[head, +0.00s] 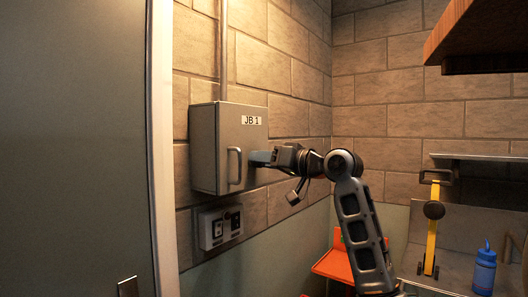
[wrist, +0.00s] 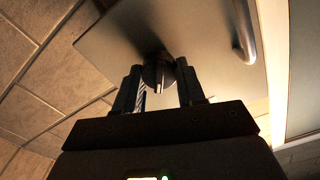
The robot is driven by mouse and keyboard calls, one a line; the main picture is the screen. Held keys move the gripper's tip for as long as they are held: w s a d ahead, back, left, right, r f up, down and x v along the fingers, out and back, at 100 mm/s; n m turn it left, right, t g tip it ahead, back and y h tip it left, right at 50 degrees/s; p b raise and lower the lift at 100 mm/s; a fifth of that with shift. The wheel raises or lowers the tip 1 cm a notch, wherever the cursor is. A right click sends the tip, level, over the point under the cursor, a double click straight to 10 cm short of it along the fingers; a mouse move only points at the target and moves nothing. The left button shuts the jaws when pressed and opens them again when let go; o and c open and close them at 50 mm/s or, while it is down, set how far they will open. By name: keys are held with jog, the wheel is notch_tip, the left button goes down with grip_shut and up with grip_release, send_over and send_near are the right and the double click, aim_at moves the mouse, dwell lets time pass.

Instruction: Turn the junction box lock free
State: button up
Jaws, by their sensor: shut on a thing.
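The junction box (head: 222,150), grey and labelled JB 1, is fixed to the brick wall and its door looks closed. Its door (wrist: 130,38) fills the upper middle of the wrist view. The lock (wrist: 159,73) is a dark round knob with a raised ridge on the door. My gripper (wrist: 160,82) has one finger on each side of the lock and is shut on it. In the head view my gripper (head: 262,157) reaches the right side of the box door and hides the lock.
The door's curved handle (head: 234,165) is left of my gripper; it also shows in the wrist view (wrist: 243,32). A socket panel (head: 220,227) is below the box. A red chair (head: 335,265), a yellow tool (head: 433,225) and a blue bottle (head: 484,270) are at right.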

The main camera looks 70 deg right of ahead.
jog(key=m+p, duration=0.3)
jog(key=m, duration=0.1)
jog(key=shift+m, duration=0.3)
jog(key=m, duration=0.5)
jog(key=shift+d+f+m+p, duration=0.1)
jog(key=shift+f+m+p, duration=0.1)
jog(key=shift+m+p, duration=0.2)
jog(key=o, duration=1.1)
jog(key=shift+c, duration=0.2)
jog(key=b+v, duration=0.1)
jog(key=v, duration=0.6)
jog(key=shift+s+b, duration=0.4)
